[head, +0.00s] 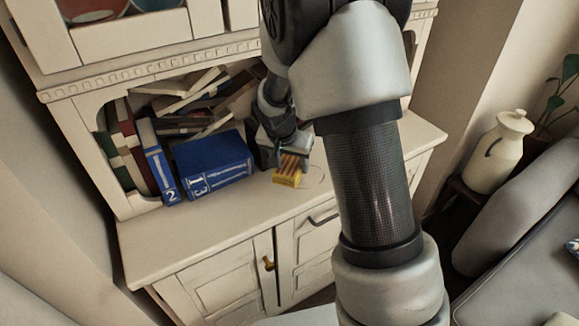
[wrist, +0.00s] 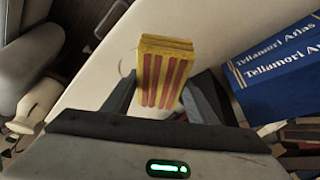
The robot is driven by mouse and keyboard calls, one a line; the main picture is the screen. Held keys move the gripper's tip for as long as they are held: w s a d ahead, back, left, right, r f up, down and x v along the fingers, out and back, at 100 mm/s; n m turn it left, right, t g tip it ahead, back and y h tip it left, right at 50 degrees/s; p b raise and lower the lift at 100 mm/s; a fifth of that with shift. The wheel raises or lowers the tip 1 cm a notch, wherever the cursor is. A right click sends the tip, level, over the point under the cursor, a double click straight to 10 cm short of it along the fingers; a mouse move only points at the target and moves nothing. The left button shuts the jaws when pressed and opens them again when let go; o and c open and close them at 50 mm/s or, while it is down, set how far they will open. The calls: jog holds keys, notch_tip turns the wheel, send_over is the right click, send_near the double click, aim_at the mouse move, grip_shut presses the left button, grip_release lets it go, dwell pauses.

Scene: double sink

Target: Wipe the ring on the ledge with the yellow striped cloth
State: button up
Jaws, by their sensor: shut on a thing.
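The yellow cloth (head: 286,179) with red stripes is a folded block at the ledge, below my gripper in the head view. It also shows upright between the fingers in the wrist view (wrist: 164,72). My gripper (head: 288,158) is shut on the cloth. The ring (head: 315,175) is a faint, thin round mark on the cream ledge (head: 215,220), just right of the cloth in the head view. Part of it shows as a faint arc left of the cloth in the wrist view. I cannot tell whether the cloth touches the ledge.
Large blue books (head: 213,162) stand left of my gripper at the ledge, with a heap of books in the alcove behind. A cream jug (head: 499,152) and a grey sofa (head: 520,215) are off to the right. The ledge front is clear.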

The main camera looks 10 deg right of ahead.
aim_at(292, 159)
notch_tip(292, 159, up, 3)
jog(key=shift+r+p, duration=0.15)
jog(key=shift+p, duration=0.7)
jog(key=shift+r, duration=0.1)
